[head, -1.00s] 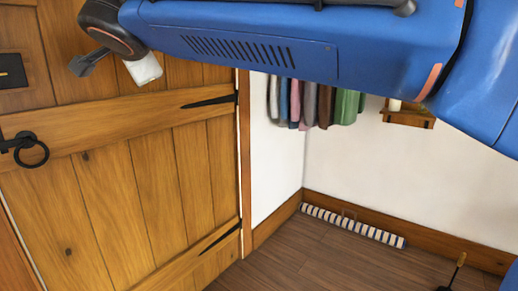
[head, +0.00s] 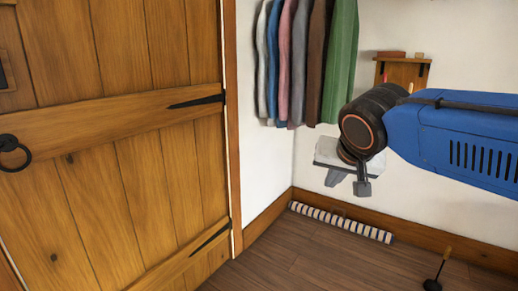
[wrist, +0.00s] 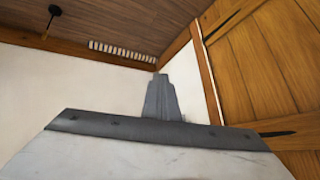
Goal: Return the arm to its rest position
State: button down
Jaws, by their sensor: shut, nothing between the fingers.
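My blue arm reaches in from the right in the head view, with its black wrist joint in front of the white wall. My gripper (head: 342,178) hangs below that joint, partly hidden by it, above the floor and away from the wooden door. In the wrist view my gripper (wrist: 162,82) shows as grey fingers together at the middle, shut, with nothing held. It touches nothing that I can see.
A plank door (head: 120,130) with a black ring handle (head: 12,152) fills the left. Clothes (head: 305,65) hang in the corner. A striped draught stopper (head: 340,222) lies along the skirting. A small wooden shelf (head: 402,73) is on the wall. A dark-based, thin-handled object (head: 438,270) stands on the floor.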

jog(key=s+d+f+n+g, duration=0.1)
jog(key=s+d+f, duration=0.4)
jog(key=s+f, duration=0.4)
jog(key=s+d+f+n+g, duration=0.2)
jog(key=s+d+f, duration=0.4)
jog(key=s+f, duration=0.3)
jog(key=shift+s+d+f, duration=0.2)
jog(key=shift+s+f, duration=0.05)
jog(key=shift+f, duration=0.3)
